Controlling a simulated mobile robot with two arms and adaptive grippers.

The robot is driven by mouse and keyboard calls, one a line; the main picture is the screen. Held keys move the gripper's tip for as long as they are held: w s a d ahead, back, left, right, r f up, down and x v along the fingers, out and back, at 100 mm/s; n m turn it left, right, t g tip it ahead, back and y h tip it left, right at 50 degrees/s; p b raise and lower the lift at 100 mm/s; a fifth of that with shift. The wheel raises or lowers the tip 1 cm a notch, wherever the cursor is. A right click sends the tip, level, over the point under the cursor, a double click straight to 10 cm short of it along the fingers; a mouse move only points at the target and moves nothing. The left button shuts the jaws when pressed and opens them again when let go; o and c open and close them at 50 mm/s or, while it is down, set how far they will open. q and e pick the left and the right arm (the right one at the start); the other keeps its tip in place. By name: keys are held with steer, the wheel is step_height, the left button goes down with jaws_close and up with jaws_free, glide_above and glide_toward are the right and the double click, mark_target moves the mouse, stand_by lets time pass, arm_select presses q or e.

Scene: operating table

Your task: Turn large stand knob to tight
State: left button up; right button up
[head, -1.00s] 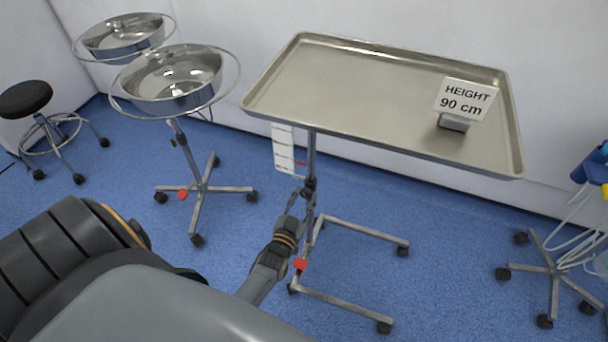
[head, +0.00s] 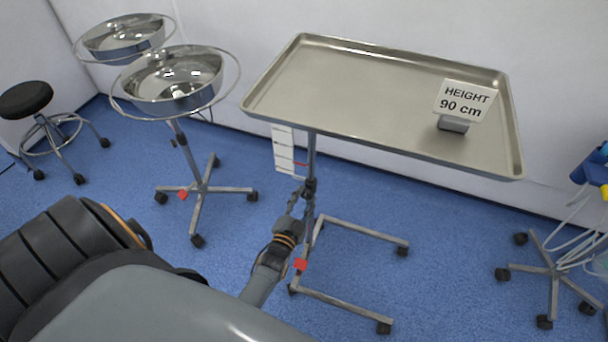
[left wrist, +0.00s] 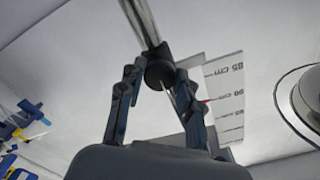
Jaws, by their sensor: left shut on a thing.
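The large stand is a steel tray table (head: 380,95) on a thin pole over a wheeled U-shaped base. Its dark knob (head: 309,188) sits on the pole below the tray. My left gripper (head: 301,196) reaches it from the lower left. In the left wrist view the black knob (left wrist: 159,72) lies between the fingertips of my left gripper (left wrist: 158,78), which is shut on it. Whether the knob is tight or loose cannot be told. My right gripper is not in view.
A white height scale (head: 284,150) with a red mark hangs behind the pole. A sign reading "HEIGHT 90 cm" (head: 466,99) stands on the tray. Basin stands (head: 170,85) and a black stool (head: 25,98) are at the left. A wheeled stand (head: 553,270) is at the right.

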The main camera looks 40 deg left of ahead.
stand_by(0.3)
arm_select(q)
steer(key=o, duration=1.2)
steer(key=shift+c, duration=0.2)
steer(key=v, duration=1.2)
steer(key=shift+f, duration=0.15)
